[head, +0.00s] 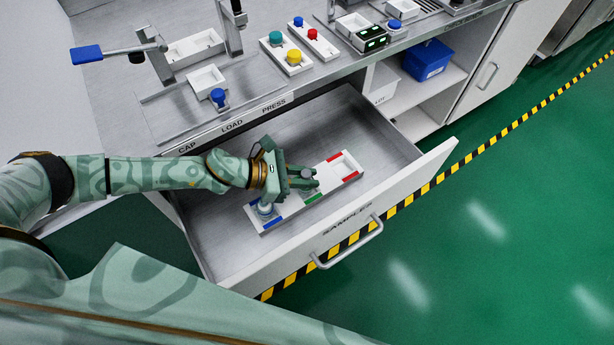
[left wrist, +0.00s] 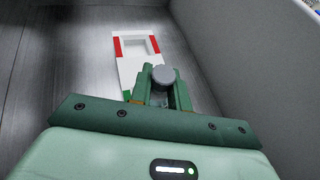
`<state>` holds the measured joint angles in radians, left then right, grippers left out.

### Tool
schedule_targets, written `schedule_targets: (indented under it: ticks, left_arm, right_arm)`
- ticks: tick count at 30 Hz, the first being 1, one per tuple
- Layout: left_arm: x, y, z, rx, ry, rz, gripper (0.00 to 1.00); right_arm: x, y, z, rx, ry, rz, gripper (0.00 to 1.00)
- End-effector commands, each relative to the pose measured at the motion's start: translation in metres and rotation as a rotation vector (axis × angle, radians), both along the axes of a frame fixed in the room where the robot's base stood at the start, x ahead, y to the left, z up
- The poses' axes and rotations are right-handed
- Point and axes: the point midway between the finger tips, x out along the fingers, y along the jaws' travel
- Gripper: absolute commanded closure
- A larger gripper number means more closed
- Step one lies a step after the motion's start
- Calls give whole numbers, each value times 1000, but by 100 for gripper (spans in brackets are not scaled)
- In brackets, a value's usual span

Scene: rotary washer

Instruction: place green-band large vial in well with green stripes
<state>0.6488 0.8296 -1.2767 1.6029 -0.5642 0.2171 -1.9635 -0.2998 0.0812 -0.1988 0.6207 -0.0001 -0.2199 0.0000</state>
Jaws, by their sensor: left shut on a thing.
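My left gripper (head: 306,180) (left wrist: 163,88) is shut on a vial, whose grey cap (left wrist: 163,75) shows between the fingers in the left wrist view. The fingers hide its body and any band. The gripper is over the middle of a white rack (head: 333,180) (left wrist: 133,66) in the open drawer. The well with green stripes is mostly hidden under the gripper; one green stripe (head: 313,196) shows beside it. I cannot tell whether the vial is inside that well or above it. My right gripper is not in view.
The rack's red-striped well (head: 345,165) looks empty. A vial (head: 265,208) stands at the blue-striped end. The drawer's front wall (head: 400,200) and sides enclose the rack, with bare drawer floor around it. The counter above holds coloured buttons (head: 294,57) and fixtures.

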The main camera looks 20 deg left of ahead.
Motion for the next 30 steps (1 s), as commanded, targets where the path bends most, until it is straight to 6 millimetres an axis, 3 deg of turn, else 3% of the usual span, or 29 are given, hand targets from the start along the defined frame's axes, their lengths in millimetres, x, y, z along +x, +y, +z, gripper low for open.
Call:
schedule_targets:
  ticks: [11,12,13,14,23,30]
  left_arm:
    - [0,0,-3,-1,-1,1,100]
    - [1,0,-2,-1,-2,1,71]
    - [1,0,-2,-1,-2,1,62]
    - [1,0,-2,-1,-2,1,60]
    - [1,0,3,0,-4,0,60]
    - [-17,32,19,1,-1,3,60]
  right_arm:
    - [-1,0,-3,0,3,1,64]
    - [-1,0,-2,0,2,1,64]
    - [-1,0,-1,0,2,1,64]
    - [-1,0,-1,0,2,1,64]
    - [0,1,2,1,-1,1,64]
    - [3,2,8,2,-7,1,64]
